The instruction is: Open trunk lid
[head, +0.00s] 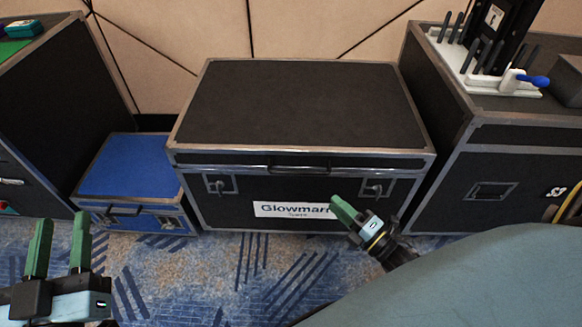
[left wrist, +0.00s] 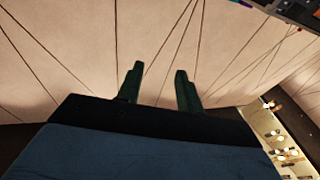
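A black trunk (head: 300,100) with metal edges stands in the middle of the head view. My right gripper (head: 342,208) is in front of the trunk's face, overlapping the label's right end. Its fingers overlap, so their gap is hidden; contact is unclear.
A small blue case (head: 128,165) stands left of the trunk. A large black case stands at the far left and another (head: 480,165) at the right, holding a white rack (head: 475,70) of tools. A beige panelled wall is behind. Patterned carpet (head: 230,275) lies clear in front.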

